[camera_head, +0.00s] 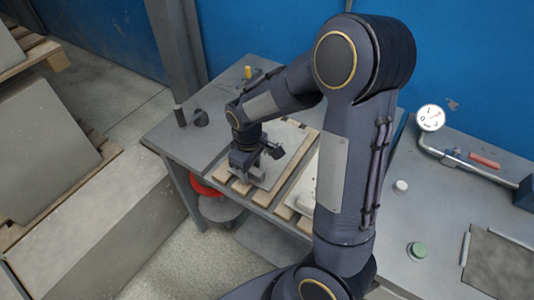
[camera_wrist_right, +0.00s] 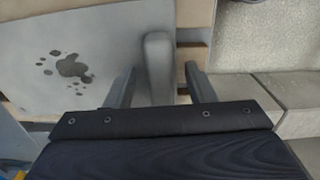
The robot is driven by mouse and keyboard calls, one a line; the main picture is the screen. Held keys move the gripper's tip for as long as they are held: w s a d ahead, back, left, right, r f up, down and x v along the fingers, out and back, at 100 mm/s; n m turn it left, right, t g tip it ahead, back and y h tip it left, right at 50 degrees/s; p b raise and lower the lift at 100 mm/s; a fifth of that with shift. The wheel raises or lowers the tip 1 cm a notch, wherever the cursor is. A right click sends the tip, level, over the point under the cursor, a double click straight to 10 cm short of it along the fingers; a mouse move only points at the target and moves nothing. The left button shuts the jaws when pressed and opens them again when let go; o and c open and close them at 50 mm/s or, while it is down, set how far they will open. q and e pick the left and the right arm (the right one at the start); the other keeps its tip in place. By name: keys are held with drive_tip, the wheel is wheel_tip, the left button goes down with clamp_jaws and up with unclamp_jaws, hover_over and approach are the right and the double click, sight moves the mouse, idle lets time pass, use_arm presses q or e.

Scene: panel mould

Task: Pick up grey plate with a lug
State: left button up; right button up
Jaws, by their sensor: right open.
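The grey plate with a lug (camera_head: 289,140) lies on wooden slats on the left grey table in the head view, partly hidden by my right arm. In the right wrist view, the plate (camera_wrist_right: 35,55) has dark blotches on its face. Its rounded grey lug (camera_wrist_right: 157,55) stands at the plate's edge. My right gripper (camera_head: 246,161) is over the plate. In the right wrist view, its two fingers (camera_wrist_right: 160,80) are open, one on each side of the lug, with visible gaps. Contact is not visible. My left gripper is not in view.
Dark cylinders (camera_head: 180,116) stand at the table's left corner. Large grey slabs (camera_head: 45,150) lean at the left. A blue wall (camera_head: 265,40) is behind.

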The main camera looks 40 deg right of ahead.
drive_tip(key=shift+f, duration=0.3)
clamp_jaws()
drive_tip(key=shift+r, duration=0.15)
